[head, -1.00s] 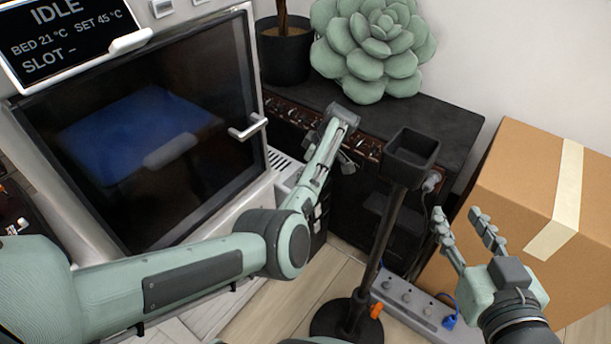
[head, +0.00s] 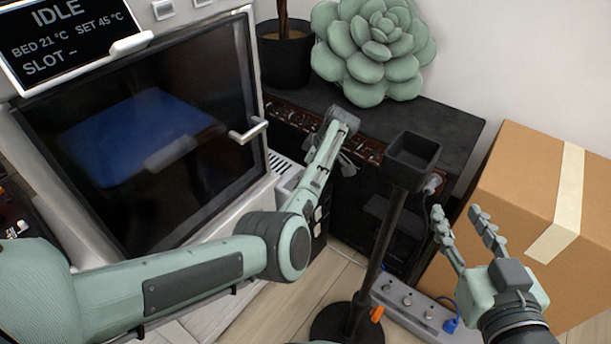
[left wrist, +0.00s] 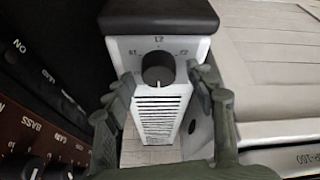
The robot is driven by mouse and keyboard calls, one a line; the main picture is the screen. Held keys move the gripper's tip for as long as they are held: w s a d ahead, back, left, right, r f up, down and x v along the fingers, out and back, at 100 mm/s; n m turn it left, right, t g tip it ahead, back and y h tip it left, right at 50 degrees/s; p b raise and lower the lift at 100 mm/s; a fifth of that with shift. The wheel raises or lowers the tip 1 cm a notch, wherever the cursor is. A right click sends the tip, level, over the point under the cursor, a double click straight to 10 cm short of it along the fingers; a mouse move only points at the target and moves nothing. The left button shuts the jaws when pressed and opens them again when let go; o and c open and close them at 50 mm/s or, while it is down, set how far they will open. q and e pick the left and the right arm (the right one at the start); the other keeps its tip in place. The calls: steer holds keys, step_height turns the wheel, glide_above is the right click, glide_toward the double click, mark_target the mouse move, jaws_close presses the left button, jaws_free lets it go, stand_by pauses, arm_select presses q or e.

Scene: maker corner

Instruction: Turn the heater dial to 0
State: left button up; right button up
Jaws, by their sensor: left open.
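The heater dial (left wrist: 158,68) is a round black knob on the white heater front (left wrist: 177,48), above dark vent slats. Small marks sit around the knob; its exact setting is too small to read. My left gripper (left wrist: 161,78) is open, with one finger on each side of the dial in the left wrist view; I cannot tell whether either finger touches it. In the head view, the left gripper (head: 345,166) is partly hidden by its own wrist, and the dial is hidden. My right gripper (head: 458,213) is open and empty in front of a cardboard box.
A black amplifier (head: 445,125) with a row of knobs stands behind the left gripper and carries a green succulent (head: 372,55). A printer enclosure (head: 140,120) is at left. A black stand (head: 375,250), power strip (head: 410,300) and cardboard box (head: 530,210) limit room at right.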

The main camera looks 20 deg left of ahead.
arm_select(q)
steer(key=v, duration=1.2)
